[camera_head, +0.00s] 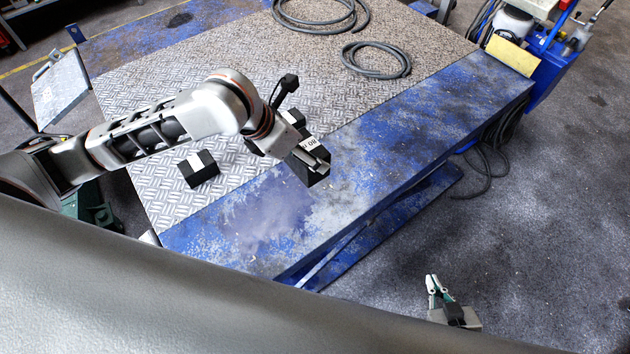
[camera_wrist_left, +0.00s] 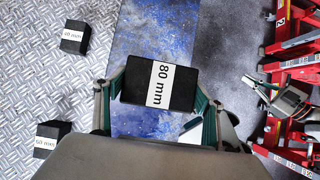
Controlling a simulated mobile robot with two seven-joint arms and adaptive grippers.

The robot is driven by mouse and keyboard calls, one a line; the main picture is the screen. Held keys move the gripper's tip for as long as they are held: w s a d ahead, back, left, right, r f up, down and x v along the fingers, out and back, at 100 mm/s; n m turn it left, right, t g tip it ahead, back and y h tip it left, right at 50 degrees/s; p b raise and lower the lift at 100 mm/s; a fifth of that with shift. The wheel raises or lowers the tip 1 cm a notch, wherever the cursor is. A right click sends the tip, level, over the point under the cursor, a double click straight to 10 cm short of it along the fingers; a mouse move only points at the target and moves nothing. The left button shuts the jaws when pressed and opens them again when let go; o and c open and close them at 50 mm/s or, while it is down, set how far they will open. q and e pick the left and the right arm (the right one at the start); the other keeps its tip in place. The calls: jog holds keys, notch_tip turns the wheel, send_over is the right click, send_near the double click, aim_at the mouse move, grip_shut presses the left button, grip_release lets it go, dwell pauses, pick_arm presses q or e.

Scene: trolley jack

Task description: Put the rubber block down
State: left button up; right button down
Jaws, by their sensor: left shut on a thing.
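My left gripper (camera_head: 312,163) is shut on a black rubber block (camera_wrist_left: 158,84), whose white label reads 80 mm. In the left wrist view its green-padded fingers grip the block's two sides. In the head view the held block (camera_head: 318,174) is over the blue edge strip of the lift platform (camera_head: 235,225); I cannot tell its height above it. Two other black blocks with white labels lie on the chequered plate: one (camera_head: 197,168) left of the gripper, another (camera_head: 293,117) partly hidden behind it. My right gripper (camera_head: 434,284) is empty, its fingertips apart, beyond the platform's edge.
Chequered plate (camera_head: 160,120) gives bare room around the loose blocks. Black hoses (camera_head: 376,60) lie at the back. A blue machine (camera_head: 550,65) stands at the back right. Red stands (camera_wrist_left: 297,60) show at the right in the left wrist view. Dark floor borders the platform.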

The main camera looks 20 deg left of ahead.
pick_arm(q)
notch_tip(320, 180, down, 16)
jog(key=shift+w+f, duration=0.1)
jog(key=shift+f, duration=0.1)
dwell(0.4)
jog(key=shift+f, duration=0.2)
jog(key=o, duration=1.7)
jog(key=shift+r, duration=0.25)
jog(key=v, duration=1.2)
jog(key=shift+f, duration=0.1)
